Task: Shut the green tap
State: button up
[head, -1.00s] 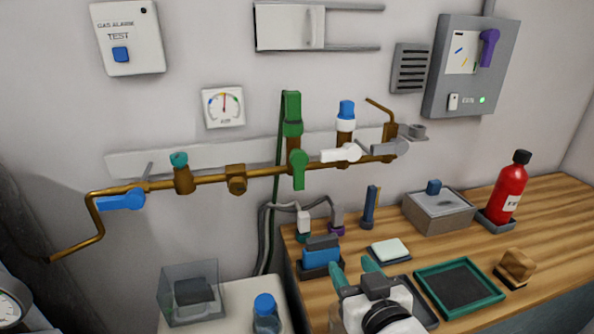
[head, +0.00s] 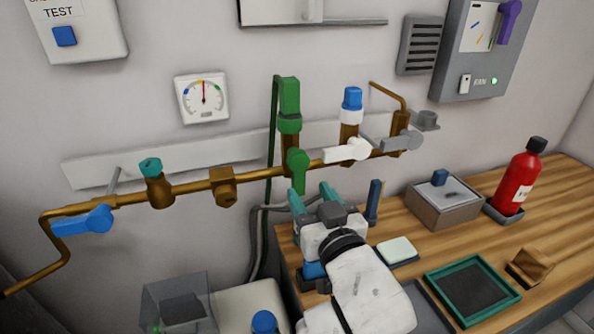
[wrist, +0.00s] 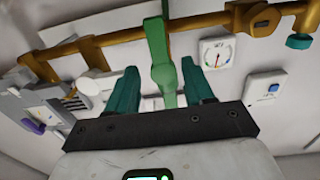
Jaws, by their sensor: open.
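The green tap (head: 297,169) is on the brown pipe (head: 194,187). Its lever hangs down, across the pipe's run, and a green capped fitting (head: 289,105) stands above it. In the wrist view the green lever (wrist: 162,65) shows between my fingers, apart from both. My gripper (head: 312,198) is open and empty just below the tap in the head view; its teal fingers also show in the wrist view (wrist: 160,88). The lever's lower end lies close to the fingertips, and I cannot tell the exact depth gap.
A white-handled tap (head: 346,150) and a grey-handled tap (head: 400,141) lie to the right on the pipe. A blue-handled tap (head: 84,221) is at the left. Below are the wooden bench (head: 400,215), a teal-edged tray (head: 473,288) and a red bottle (head: 519,178).

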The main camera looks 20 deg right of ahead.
aim_at(300, 178)
jog(key=w, duration=0.7)
jog(key=shift+w+p, duration=0.15)
jog(key=shift+p, duration=0.15)
grip_shut()
